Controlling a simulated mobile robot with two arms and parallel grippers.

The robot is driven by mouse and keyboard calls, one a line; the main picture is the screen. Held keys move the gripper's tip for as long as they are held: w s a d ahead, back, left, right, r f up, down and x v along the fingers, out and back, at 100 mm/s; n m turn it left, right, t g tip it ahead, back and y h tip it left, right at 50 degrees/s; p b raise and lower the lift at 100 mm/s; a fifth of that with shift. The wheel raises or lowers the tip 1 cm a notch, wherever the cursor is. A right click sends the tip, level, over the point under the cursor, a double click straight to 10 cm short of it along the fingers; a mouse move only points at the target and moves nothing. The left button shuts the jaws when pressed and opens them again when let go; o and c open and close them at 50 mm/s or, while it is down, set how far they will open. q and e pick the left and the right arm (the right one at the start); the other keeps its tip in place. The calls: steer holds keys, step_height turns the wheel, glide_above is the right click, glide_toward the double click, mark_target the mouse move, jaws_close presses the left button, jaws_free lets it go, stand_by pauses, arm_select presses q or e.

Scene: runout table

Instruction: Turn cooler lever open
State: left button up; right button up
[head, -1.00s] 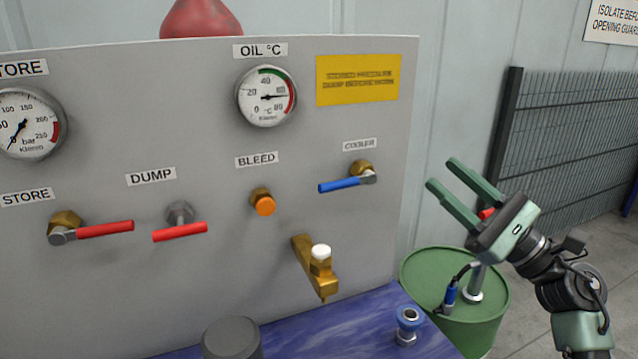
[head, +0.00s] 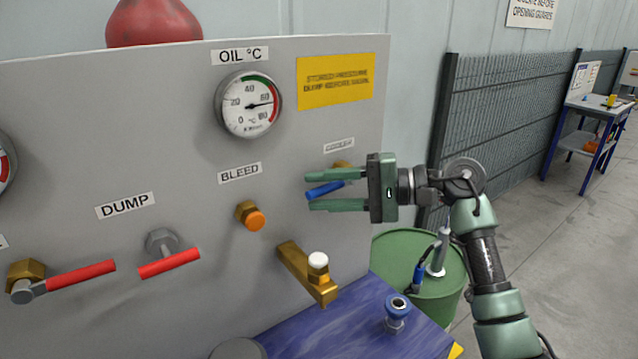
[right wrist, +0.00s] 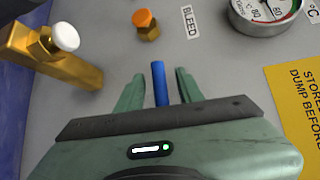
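The cooler lever (head: 325,190) has a blue handle that points left on the grey panel, under the cooler label (head: 339,145). Its brass valve body (head: 342,165) is mostly hidden behind my right gripper. My right gripper (head: 322,191) is open, with one finger above the blue handle and one below it. In the right wrist view the blue handle (right wrist: 159,83) stands between the two spread fingers (right wrist: 158,92), with a gap on each side. My left gripper is not in view.
On the panel are the orange bleed button (head: 250,216), a brass tap with a white knob (head: 310,272), and red dump (head: 170,262) and store (head: 80,275) levers. A green drum (head: 435,250) stands right of the panel. A blue-topped surface (head: 340,320) lies below.

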steer(key=shift+a, duration=0.2)
steer(key=shift+d, duration=0.1)
jaws_close()
steer(key=shift+f, duration=0.1)
stand_by(1.2)
